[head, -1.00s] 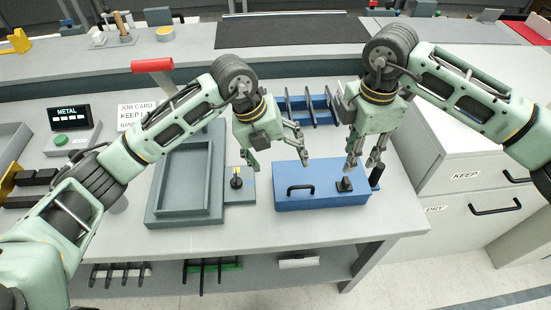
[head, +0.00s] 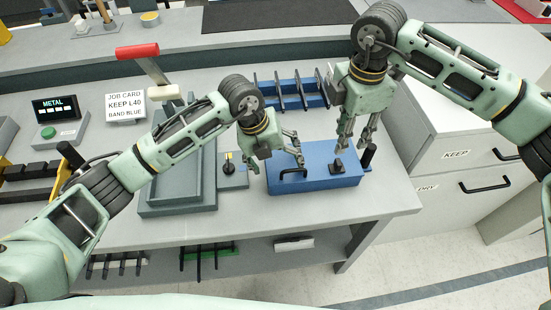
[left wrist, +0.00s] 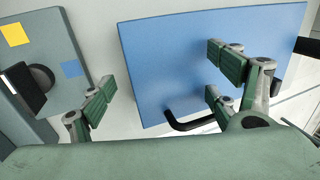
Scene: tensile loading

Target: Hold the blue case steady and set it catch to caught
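The blue case (head: 318,181) lies on the grey bench near its front edge. My left gripper (head: 277,165) is open and empty above the case's left end. In the left wrist view its fingers (left wrist: 160,95) are spread, one side over the blue case (left wrist: 190,45), the other over the gap to its left. My right gripper (head: 353,147) has its fingers apart and points down just above and behind the catch. Whether it touches the catch cannot be told.
A grey fixture with a small black knob (head: 229,168) stands left of the case, close to my left gripper. A blue rack (head: 291,96) with black bars is behind it. A black upright grip (head: 368,155) stands at the case's right end. White drawers (head: 470,150) are at the right.

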